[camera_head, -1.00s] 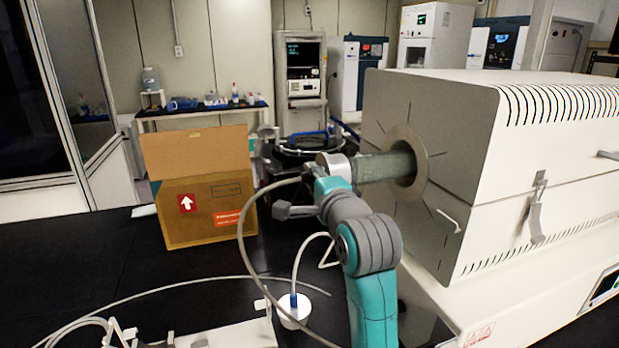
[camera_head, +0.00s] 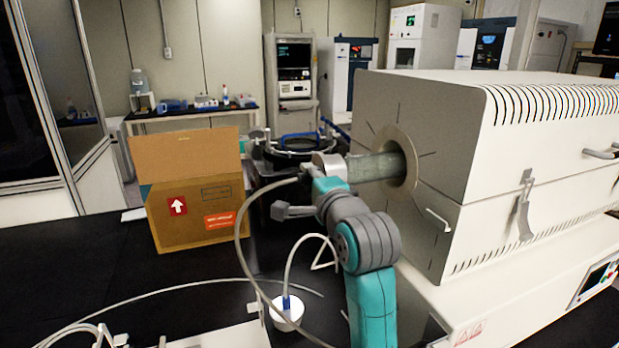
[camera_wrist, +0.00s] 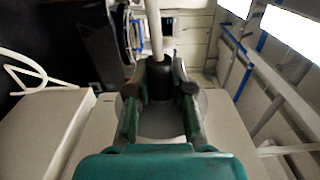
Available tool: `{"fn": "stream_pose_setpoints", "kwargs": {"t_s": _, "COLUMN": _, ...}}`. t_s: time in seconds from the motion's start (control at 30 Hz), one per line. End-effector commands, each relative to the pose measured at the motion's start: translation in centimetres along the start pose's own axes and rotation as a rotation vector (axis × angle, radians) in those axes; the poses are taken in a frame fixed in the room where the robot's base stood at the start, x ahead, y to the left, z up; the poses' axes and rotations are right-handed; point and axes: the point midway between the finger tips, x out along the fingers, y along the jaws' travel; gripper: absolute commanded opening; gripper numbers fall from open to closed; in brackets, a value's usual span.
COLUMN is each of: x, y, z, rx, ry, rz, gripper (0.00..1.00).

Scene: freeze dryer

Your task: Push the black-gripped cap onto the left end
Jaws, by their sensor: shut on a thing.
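The grey-green furnace tube (camera_head: 374,167) sticks out of the left face of the tube furnace (camera_head: 450,130). A silvery round cap (camera_head: 328,162) sits in line with the tube's left end; whether it is fully seated cannot be told. In the wrist view the cap (camera_wrist: 160,122) is a pale disc below the fingers, with a black grip (camera_wrist: 160,80) and a pale hose rising from it. My gripper (camera_wrist: 161,88) is shut on the black grip, one finger on each side. In the head view, my gripper (camera_head: 314,172) is partly hidden at the cap's left side.
A second white cap with a blue grip (camera_head: 287,313) stands on the black bench, with a hose attached. An open cardboard box (camera_head: 195,205) stands at left. The cap's hose (camera_head: 238,235) loops down beside my arm. A dark round apparatus (camera_head: 290,150) stands behind my gripper.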

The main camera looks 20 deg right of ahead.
Motion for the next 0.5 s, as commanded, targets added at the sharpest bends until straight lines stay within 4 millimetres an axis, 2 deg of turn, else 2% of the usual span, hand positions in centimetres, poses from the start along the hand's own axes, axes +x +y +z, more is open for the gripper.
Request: {"fn": "stream_pose_setpoints", "kwargs": {"t_s": 0.5, "x": 0.0, "y": -0.1, "z": -1.7, "rx": -0.001, "ry": 0.001, "rz": -0.001, "gripper": 0.00}}
